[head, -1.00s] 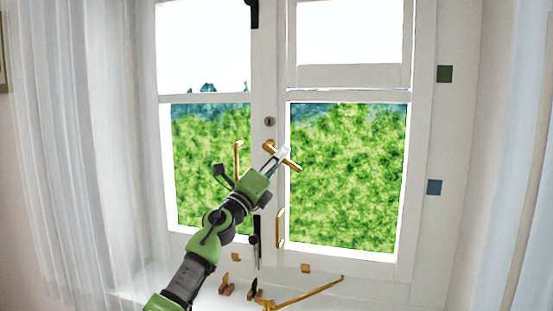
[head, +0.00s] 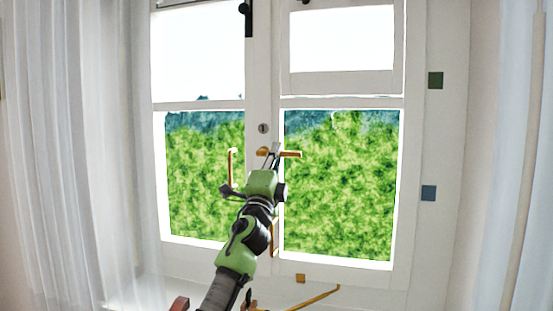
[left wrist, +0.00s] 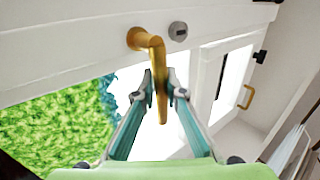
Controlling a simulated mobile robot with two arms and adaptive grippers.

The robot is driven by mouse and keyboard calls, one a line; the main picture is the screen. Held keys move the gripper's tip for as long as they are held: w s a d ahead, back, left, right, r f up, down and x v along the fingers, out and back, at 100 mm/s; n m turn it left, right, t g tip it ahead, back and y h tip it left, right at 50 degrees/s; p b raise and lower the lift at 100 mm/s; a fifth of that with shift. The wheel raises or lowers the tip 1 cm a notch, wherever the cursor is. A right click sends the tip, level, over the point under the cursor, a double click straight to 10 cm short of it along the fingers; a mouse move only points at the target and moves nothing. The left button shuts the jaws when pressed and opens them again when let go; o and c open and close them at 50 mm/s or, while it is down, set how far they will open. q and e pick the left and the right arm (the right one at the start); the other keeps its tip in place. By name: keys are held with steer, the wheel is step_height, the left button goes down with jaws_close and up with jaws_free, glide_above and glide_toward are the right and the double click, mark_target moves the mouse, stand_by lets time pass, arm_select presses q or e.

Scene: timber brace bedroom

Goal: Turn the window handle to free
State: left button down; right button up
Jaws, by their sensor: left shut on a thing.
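The brass window handle (head: 291,154) sits on the middle stile of the white window, just below a round grey lock (head: 263,128). Its lever points right and lies close to level in the head view. In the left wrist view the handle (left wrist: 154,48) comes out of the frame, bends, and runs down between the fingers. My left gripper (head: 269,157) is shut on the lever; its two fingertips (left wrist: 161,80) lie on either side of it. The green gripper body hides part of the stile. My right gripper is not in view.
Brass pulls stand on the left sash (head: 232,167) and beside my arm on the right sash (head: 275,238). A brass stay (head: 318,296) lies along the sill. Pale curtains hang left (head: 60,150) and right (head: 515,150). A blue square (head: 428,193) marks the right wall.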

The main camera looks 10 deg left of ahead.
arm_select(q)
steer(key=shift+a, duration=0.1)
steer(key=c, duration=2.1)
jaws_free()
steer(key=v, duration=1.2)
